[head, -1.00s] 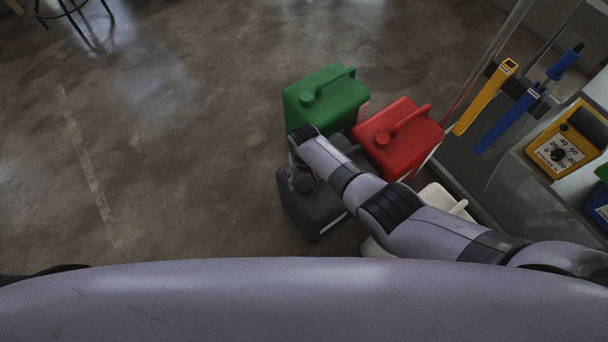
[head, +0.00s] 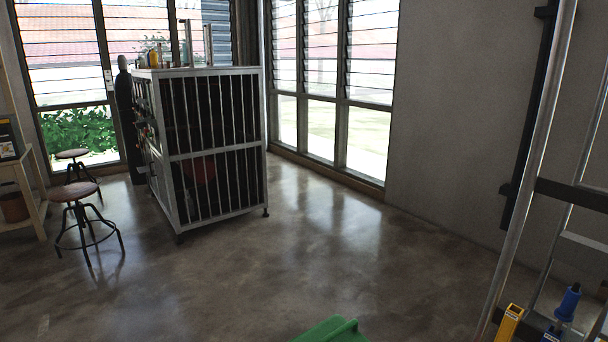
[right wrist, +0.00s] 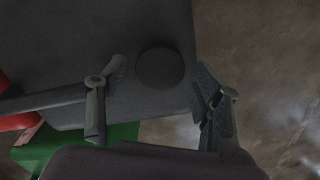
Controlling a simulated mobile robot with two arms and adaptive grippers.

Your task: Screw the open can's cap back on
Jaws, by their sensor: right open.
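In the right wrist view a dark grey can (right wrist: 90,30) fills the upper left and middle. A round black cap (right wrist: 160,68) shows near its right edge; I cannot tell whether it is seated on a spout or how tightly. My right gripper (right wrist: 160,84) is open, with one finger on each side of the cap and visible gaps to it. A green can (right wrist: 65,152) shows below left, and a red can (right wrist: 12,118) at the left edge. In the head view only the top of the green can (head: 333,331) shows. My left gripper is in neither current view.
A barred metal cage cart (head: 216,160) stands on the floor, with stools (head: 75,192) to its left. A metal upright (head: 530,165), a yellow tool (head: 509,322) and a blue-handled tool (head: 568,302) are at the right. The middle floor is open.

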